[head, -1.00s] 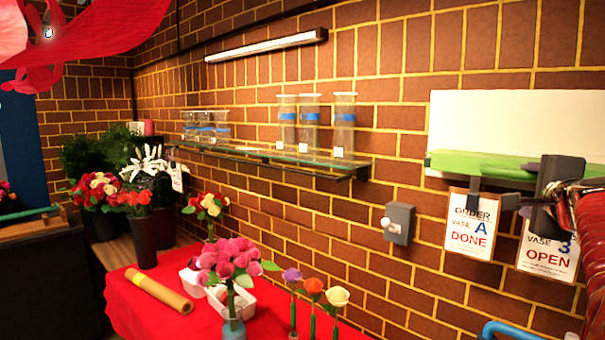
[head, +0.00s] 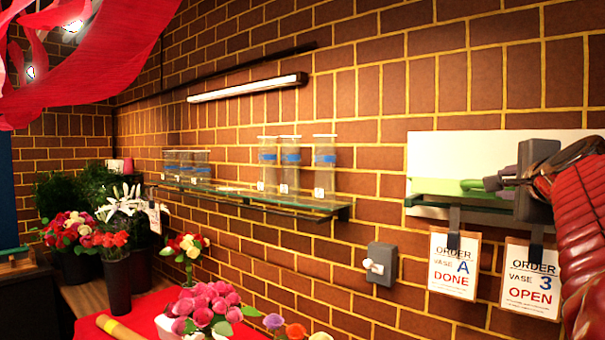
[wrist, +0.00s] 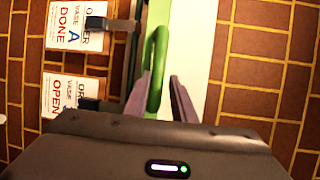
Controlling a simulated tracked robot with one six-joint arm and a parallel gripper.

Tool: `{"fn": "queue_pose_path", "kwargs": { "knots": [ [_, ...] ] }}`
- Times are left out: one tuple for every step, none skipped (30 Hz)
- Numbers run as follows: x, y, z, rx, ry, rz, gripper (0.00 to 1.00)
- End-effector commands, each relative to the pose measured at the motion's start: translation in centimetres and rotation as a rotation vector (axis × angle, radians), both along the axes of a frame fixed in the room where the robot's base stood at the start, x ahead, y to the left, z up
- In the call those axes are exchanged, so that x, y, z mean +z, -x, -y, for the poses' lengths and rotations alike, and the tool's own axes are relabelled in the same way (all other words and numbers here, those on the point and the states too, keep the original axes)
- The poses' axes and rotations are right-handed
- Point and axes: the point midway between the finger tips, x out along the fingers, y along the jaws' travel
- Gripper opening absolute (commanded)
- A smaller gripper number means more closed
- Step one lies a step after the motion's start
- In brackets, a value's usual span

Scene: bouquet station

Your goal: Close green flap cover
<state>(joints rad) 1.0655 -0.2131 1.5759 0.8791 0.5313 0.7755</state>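The green flap cover (head: 437,187) sits along the lower edge of a white panel on the brick wall, at the right of the head view. My gripper (head: 488,184) is at its right part, with the gripper body and red arm hiding that end. In the wrist view, a green loop handle (wrist: 154,75) stands between the two grey-purple fingers (wrist: 162,97). The fingers are apart, with the handle in the gap; I cannot tell whether either touches it. How far the flap stands open is hard to tell.
Two order tags, A DONE (head: 455,265) and 3 OPEN (head: 532,280), hang on dark clips below the panel (head: 460,150). A grey wall box (head: 381,264) is at their left. A glass shelf (head: 270,202) holds several vases. Flowers stand at lower left.

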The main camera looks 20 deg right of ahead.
Motion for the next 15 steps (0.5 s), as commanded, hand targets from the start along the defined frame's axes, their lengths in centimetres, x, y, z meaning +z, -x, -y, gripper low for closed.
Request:
{"fn": "queue_pose_path", "kwargs": {
  "knots": [
    [0.54,0.05,-0.01,0.000,0.003,0.002,0.23],
    [0.74,0.06,-0.02,0.000,0.002,0.002,0.23],
    [0.97,0.08,-0.03,-0.001,0.003,0.002,0.23],
    [1.12,0.11,-0.04,-0.001,0.003,0.002,0.23],
    [1.21,0.11,-0.04,-0.001,0.003,0.002,0.23],
    [1.28,0.13,-0.04,-0.002,0.003,0.001,0.23],
    [1.31,0.13,-0.04,-0.002,0.002,0.002,0.23],
    [1.32,0.14,-0.05,-0.002,0.002,0.002,0.23],
    [1.33,0.14,-0.04,-0.002,0.003,0.003,0.23],
    [1.33,0.15,-0.05,-0.002,0.003,0.003,0.23],
    [1.33,0.15,-0.05,-0.002,0.003,0.003,0.23],
    [1.33,0.15,-0.05,-0.002,0.003,0.003,0.23],
    [1.33,0.15,-0.04,-0.002,0.003,0.003,0.23],
    [1.37,0.08,-0.10,0.000,0.002,0.002,0.23],
    [1.36,0.10,-0.09,-0.001,0.002,0.002,0.23]
  ]
}}
